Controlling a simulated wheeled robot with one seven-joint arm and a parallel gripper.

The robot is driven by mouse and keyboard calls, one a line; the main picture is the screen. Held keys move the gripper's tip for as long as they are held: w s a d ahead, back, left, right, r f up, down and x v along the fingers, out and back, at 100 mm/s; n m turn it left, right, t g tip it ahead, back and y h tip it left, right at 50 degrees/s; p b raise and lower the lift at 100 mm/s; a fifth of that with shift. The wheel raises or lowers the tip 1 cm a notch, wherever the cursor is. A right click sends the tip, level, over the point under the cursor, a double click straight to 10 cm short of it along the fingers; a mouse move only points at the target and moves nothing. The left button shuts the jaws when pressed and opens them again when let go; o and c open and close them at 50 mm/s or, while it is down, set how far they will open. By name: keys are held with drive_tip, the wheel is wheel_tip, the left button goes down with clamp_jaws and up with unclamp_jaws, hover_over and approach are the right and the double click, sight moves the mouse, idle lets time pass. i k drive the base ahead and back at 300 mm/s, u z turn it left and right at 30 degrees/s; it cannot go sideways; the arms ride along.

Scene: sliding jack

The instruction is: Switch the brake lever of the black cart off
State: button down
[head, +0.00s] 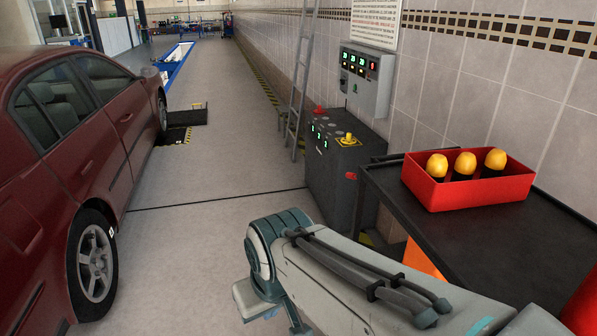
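A black cart (478,230) with a flat top stands on the right, beside the tiled wall. Its near side and lower part are partly hidden behind my arm. I cannot make out a brake lever on it. My arm reaches in from the lower right, in front of the cart, and its elbow bends downward near the bottom middle. My gripper is below the picture or hidden, so its fingers do not show.
A red bin (468,194) with yellow-topped items sits on the cart. A dark control box (335,175) with a yellow joystick stands behind it. A ladder (299,80) leans on the wall. A red car (80,150) fills the left. The floor (225,165) between is clear.

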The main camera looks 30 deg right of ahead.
sight(349, 175)
drive_tip(key=z, duration=0.5)
drive_tip(key=i, duration=1.25)
drive_tip(key=z, duration=0.75)
